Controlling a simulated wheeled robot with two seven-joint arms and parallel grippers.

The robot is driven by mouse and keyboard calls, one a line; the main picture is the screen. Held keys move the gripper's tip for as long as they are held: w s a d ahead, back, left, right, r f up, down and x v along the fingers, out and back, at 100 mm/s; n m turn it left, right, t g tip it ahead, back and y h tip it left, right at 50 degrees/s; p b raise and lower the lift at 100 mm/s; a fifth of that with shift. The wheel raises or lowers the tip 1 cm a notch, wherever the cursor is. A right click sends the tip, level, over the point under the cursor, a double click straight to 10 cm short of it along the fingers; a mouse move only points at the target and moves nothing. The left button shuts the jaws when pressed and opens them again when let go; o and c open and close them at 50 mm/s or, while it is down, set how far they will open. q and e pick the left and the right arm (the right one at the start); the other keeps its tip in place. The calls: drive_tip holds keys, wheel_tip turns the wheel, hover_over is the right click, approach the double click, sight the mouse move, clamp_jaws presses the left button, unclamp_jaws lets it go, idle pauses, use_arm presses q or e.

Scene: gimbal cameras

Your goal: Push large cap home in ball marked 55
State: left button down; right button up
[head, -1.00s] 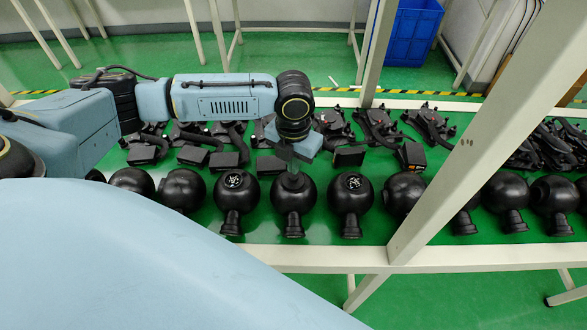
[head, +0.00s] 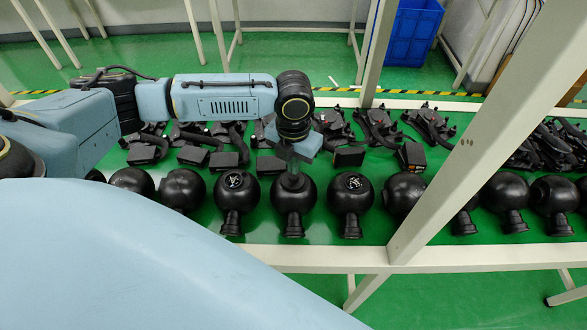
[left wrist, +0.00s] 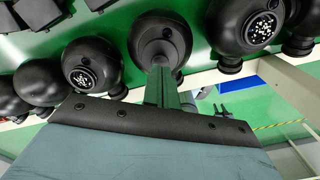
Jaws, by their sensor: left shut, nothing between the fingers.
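A row of black balls with short necks stands on the green table. My left gripper (head: 292,170) points down at the top of one ball (head: 294,200) and is shut with nothing between its fingers. In the left wrist view the fingertips (left wrist: 160,64) are at a round dark face, which looks like the large cap (left wrist: 150,45), on the top of this ball (left wrist: 180,22). I cannot tell how deep the cap sits or whether the tips touch it. No number 55 is readable. My right gripper is not in view.
Balls with open tops showing white specks stand on either side, left (head: 235,198) and right (head: 351,200). Black bracket parts (head: 376,125) lie behind the row. A slanted pale post (head: 470,150) crosses the right side. A blue crate (head: 413,35) stands beyond the table.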

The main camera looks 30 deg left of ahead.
use_arm(q)
drive_tip(key=shift+f, duration=0.95)
idle(0.9)
drive_tip(key=shift+r, duration=0.1)
wheel_tip(320, 180, up, 7)
drive_tip(key=p, duration=0.7)
drive_tip(key=shift+p, duration=0.35)
idle(0.5)
